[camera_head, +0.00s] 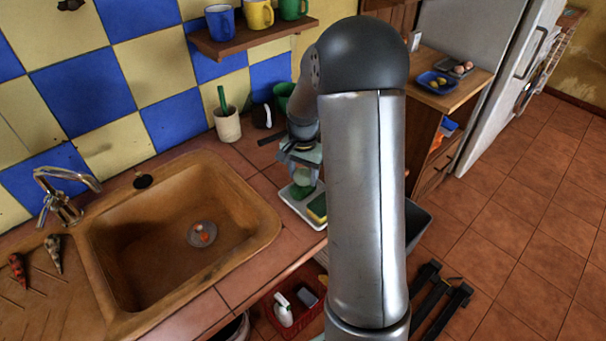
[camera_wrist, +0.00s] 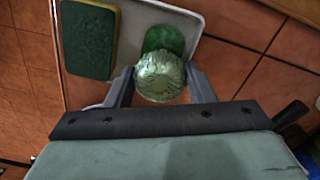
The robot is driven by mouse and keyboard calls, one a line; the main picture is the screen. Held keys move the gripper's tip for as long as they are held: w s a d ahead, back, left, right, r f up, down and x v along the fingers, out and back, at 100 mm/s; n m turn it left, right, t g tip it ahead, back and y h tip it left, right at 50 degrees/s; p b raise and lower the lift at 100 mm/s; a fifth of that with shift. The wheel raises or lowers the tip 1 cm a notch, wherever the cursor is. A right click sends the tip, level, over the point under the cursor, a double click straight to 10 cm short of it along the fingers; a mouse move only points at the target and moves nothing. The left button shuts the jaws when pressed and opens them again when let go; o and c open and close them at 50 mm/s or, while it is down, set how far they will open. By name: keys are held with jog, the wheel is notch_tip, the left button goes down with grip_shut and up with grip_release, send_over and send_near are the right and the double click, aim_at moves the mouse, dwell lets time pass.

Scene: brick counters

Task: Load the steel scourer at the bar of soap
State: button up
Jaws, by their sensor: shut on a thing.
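The steel scourer (camera_wrist: 160,78) is a round, shiny, pale greenish ball. My gripper (camera_wrist: 158,84) is shut on it, with one finger on each side, as the wrist view shows. The bar of soap (camera_wrist: 163,39) is green and lies on a white tray (camera_wrist: 130,40), just beyond the scourer in the wrist view and partly hidden by it. I cannot tell whether scourer and soap touch. In the head view my gripper (camera_head: 302,172) is over the tray (camera_head: 291,203) on the counter right of the sink.
A green and yellow sponge (camera_wrist: 89,38) lies on the same tray, left of the soap; it shows in the head view too (camera_head: 317,208). A white cup (camera_head: 228,125) stands behind, near the wall. The brown sink (camera_head: 170,240) is to the left. The counter's edge is close to the tray.

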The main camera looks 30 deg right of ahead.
aim_at(302, 172)
jog(key=shift+r+p, duration=1.4)
jog(key=shift+r, duration=1.25)
